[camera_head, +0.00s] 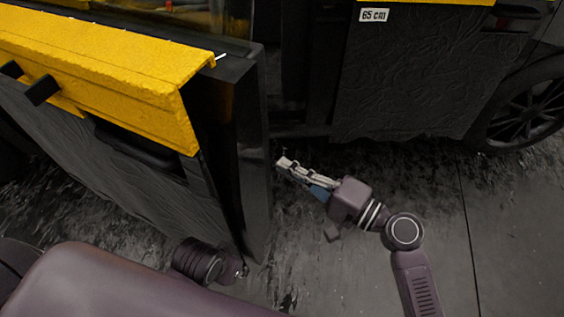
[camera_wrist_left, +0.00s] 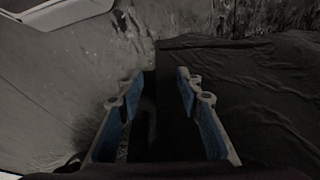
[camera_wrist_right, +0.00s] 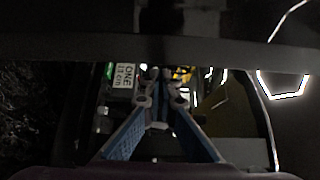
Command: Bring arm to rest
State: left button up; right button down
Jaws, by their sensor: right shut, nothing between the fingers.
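My right gripper (camera_head: 284,163) is shut and empty. It reaches in from the right in the head view, with its fingers pointing to the upper left, apart from the dark door edge. In the right wrist view its blue-padded fingers (camera_wrist_right: 160,80) come together at the tips with nothing between them. My left gripper (camera_wrist_left: 156,84) is open and empty in the left wrist view, its two fingers well apart in front of a dark panel and grey floor. In the head view the left gripper's fingers are hidden.
An open car door (camera_head: 165,190) with a yellow band (camera_head: 110,75) stands on the left. The dark car body (camera_head: 400,85) with a white label (camera_head: 374,15) is at the back, with a wheel (camera_head: 525,105) at right. The grey floor (camera_head: 510,220) is free at the right.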

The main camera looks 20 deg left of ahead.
jog(key=v, duration=1)
